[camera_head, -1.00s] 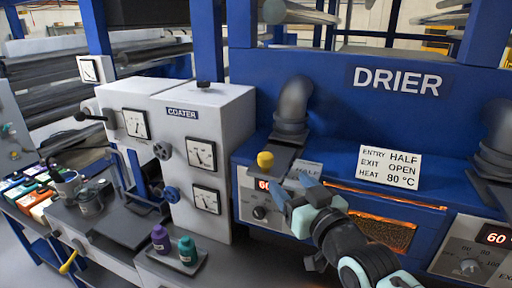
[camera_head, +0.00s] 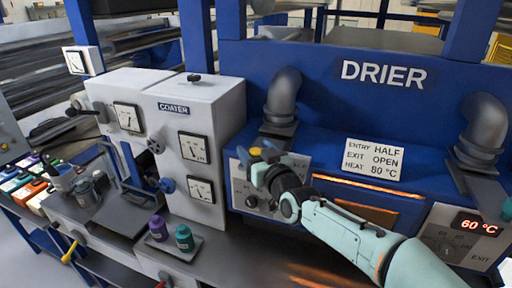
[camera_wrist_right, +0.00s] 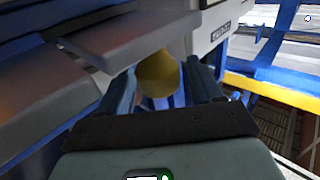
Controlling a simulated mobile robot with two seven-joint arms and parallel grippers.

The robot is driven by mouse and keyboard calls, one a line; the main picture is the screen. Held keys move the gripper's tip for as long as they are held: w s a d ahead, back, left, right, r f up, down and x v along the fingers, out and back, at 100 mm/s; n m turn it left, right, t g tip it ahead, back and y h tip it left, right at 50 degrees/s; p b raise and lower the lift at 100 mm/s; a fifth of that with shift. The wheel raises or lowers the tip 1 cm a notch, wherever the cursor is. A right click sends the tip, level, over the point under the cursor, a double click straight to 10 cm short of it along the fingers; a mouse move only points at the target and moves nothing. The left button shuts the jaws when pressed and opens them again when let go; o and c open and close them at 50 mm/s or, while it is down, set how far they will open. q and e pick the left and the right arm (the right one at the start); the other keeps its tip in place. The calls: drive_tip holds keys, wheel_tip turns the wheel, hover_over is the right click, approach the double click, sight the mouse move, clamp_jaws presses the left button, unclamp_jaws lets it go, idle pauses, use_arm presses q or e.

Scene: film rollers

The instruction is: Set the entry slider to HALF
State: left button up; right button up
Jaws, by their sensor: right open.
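The yellow knob (camera_head: 255,151) of the entry slider shows at the left end of the drier, below the left grey pipe (camera_head: 282,98). My right gripper (camera_head: 257,157) is open at this knob, with its fingers on either side of it. In the right wrist view the yellow knob (camera_wrist_right: 158,76) sits between the two blue fingers of the right gripper (camera_wrist_right: 160,90); I cannot tell whether they touch it. The gripper hides part of the slider and its scale. The card (camera_head: 374,159) reads ENTRY HALF, EXIT OPEN, HEAT 80 °C. My left gripper is not in view.
The white coater (camera_head: 190,92) stands just left of the drier. A purple bottle (camera_head: 158,228) and a teal bottle (camera_head: 184,237) stand on a small tray in front. A red display (camera_head: 478,225) at the right reads 60 °C. An orange-lit window lies behind my right arm.

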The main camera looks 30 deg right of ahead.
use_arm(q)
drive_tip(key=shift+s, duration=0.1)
use_arm(e)
drive_tip(key=shift+s, duration=0.1)
drive_tip(key=shift+c, duration=1.2)
clamp_jaws()
drive_tip(key=shift+w+d+b, duration=0.55)
drive_tip(key=shift+w+d, duration=0.7)
drive_tip(key=shift+d, duration=0.25)
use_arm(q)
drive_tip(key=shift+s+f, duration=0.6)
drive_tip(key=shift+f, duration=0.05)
use_arm(e)
drive_tip(key=shift+o, duration=1.2)
unclamp_jaws()
